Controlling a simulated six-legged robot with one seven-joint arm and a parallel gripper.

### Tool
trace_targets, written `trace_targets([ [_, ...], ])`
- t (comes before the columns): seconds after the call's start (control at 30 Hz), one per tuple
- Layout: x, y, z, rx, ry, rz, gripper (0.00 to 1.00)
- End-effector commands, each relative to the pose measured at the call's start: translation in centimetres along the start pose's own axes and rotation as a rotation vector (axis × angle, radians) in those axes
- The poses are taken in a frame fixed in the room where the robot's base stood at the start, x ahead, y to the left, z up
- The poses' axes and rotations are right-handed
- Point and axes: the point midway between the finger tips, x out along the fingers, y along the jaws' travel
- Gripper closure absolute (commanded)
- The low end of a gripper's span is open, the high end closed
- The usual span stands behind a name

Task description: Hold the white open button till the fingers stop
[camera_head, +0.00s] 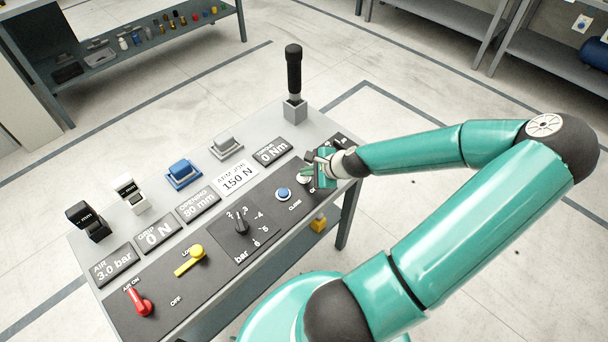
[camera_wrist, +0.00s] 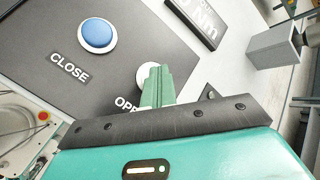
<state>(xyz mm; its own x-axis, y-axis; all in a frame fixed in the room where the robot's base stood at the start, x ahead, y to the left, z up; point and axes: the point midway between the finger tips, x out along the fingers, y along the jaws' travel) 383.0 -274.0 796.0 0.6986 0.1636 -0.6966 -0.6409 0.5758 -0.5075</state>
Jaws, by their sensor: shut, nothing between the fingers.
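The white open button (camera_wrist: 143,76) is on the dark panel, beside the partly covered OPEN label (camera_wrist: 126,103). My gripper (camera_wrist: 157,72) is shut and empty, its green fingertips over the button and hiding part of it. I cannot tell whether they press it. In the head view my gripper (camera_head: 308,172) is at the panel's right end. The blue CLOSE button (camera_head: 283,194) sits to its left and is uncovered; it also shows in the wrist view (camera_wrist: 97,35). The opening display (camera_head: 198,204) reads 80 mm and the grip display (camera_head: 157,233) reads 0 N.
A black-handled lever (camera_head: 294,75) stands on a grey block behind my gripper. A pressure knob (camera_head: 241,224), a yellow lever (camera_head: 189,262) and a red air lever (camera_head: 139,302) lie along the panel to the left. The floor beyond the console is clear.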

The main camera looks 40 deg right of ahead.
Motion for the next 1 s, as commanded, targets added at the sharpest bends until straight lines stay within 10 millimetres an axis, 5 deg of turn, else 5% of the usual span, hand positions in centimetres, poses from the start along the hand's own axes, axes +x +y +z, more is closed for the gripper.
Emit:
trace_targets([
  [1.0, -1.3, -0.9, 1.0, 0.001, 0.000, 0.000, 1.00],
])
